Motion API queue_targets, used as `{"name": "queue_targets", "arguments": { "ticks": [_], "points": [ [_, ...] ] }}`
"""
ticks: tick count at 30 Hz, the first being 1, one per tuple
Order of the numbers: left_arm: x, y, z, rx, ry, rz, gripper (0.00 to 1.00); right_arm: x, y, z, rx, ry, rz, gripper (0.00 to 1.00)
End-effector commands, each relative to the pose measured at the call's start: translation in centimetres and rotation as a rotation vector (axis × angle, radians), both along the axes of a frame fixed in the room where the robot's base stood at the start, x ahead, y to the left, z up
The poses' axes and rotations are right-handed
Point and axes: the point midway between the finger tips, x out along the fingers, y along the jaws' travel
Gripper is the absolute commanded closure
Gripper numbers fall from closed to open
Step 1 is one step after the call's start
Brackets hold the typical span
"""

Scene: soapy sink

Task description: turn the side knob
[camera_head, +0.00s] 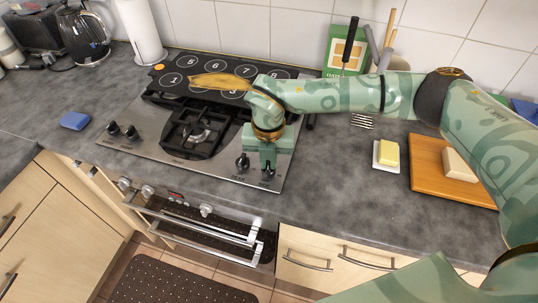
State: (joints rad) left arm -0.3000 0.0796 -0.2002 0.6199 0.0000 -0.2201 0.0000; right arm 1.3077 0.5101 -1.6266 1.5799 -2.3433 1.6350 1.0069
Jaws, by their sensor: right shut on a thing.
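The gas hob (140,140) is set in the grey worktop and has dark knobs on its front edge. One pair of hob knobs (122,130) is at the left. Another knob (243,162) stands just left of my right gripper. My right gripper (268,165) points down, shut on the rightmost hob knob (268,174). The gripper hides the upper part of this knob. My left gripper is not in view.
Butter on a small dish (376,160) and a wooden board (425,170) are at the right. Oven knobs (206,210) and a handle are below the worktop edge.

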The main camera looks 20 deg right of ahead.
Motion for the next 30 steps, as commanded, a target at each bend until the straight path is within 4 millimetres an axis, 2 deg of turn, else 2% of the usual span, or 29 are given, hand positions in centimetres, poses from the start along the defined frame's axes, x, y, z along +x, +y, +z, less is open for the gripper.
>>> {"name": "queue_targets", "arguments": {
  "ticks": [12,29,30],
  "points": [
    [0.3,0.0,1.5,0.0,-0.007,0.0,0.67,0.1,0.0,0.2,0.001,-0.004,-0.193,1.0],
    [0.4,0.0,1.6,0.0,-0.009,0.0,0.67,0.1,0.0,0.1,0.001,-0.004,-0.221,1.0],
    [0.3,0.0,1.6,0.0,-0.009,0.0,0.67,0.1,0.0,0.1,0.001,-0.004,-0.221,0.81]
  ]
}}
